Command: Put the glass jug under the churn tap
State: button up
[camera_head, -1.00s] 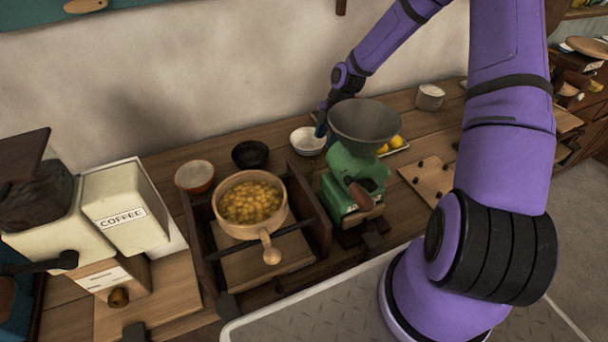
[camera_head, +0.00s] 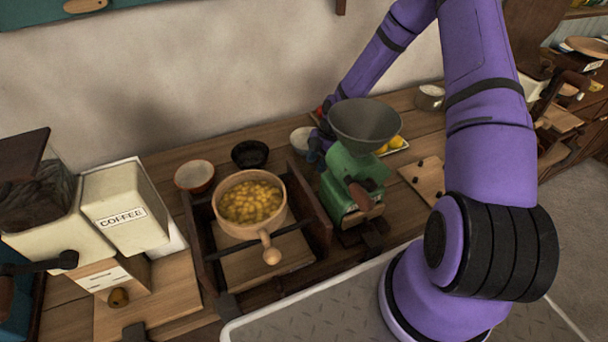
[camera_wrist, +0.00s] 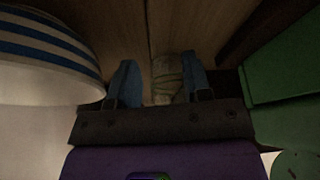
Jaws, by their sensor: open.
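In the wrist view, my gripper (camera_wrist: 160,77) is open, with its two blue fingers apart. A small, pale, glassy thing (camera_wrist: 167,80) shows between the fingers; it may be the glass jug, but the view is too dark to be sure. I cannot tell whether either finger touches it. In the head view, my gripper (camera_head: 317,150) is low behind the green grinder, mostly hidden by it. No jug can be made out in the head view, and I see no churn or tap.
The green grinder (camera_head: 352,180) with its grey hopper (camera_head: 364,122) stands close to my gripper. A blue-striped white bowl (camera_wrist: 50,55) is close on the other side. A pot of yellow pieces (camera_head: 250,201), a coffee box (camera_head: 122,208) and a lemon tray (camera_head: 397,148) share the counter.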

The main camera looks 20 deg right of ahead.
jog(key=shift+x, duration=0.8)
grip_shut()
